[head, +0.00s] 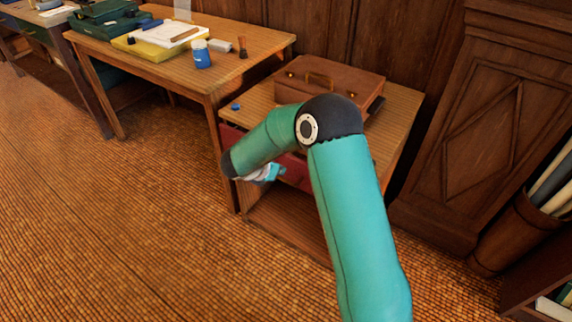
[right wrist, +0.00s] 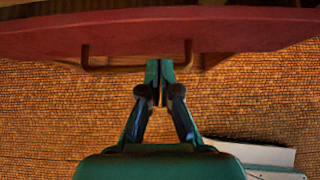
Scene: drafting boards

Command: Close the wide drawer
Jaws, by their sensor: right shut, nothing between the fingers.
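The wide drawer shows as a red front (head: 296,172) below the top of a small wooden cabinet, partly hidden behind my right arm. In the right wrist view the red drawer front (right wrist: 240,35) spans the top of the picture, with a thin brown bar handle (right wrist: 110,68) along it. My right gripper (right wrist: 158,72) is shut and empty, its tips overlapping the handle in the picture; I cannot tell if they touch. In the head view this gripper (head: 268,173) is small, in front of the drawer. How far the drawer stands out is hard to tell. My left gripper is not in view.
A brown briefcase (head: 345,85) and a blue cap (head: 235,106) lie on the cabinet top. A wooden table (head: 262,42) with a blue jar (head: 202,54) stands at left behind. An open shelf space (head: 290,222) is below the drawer. Floor at left is clear.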

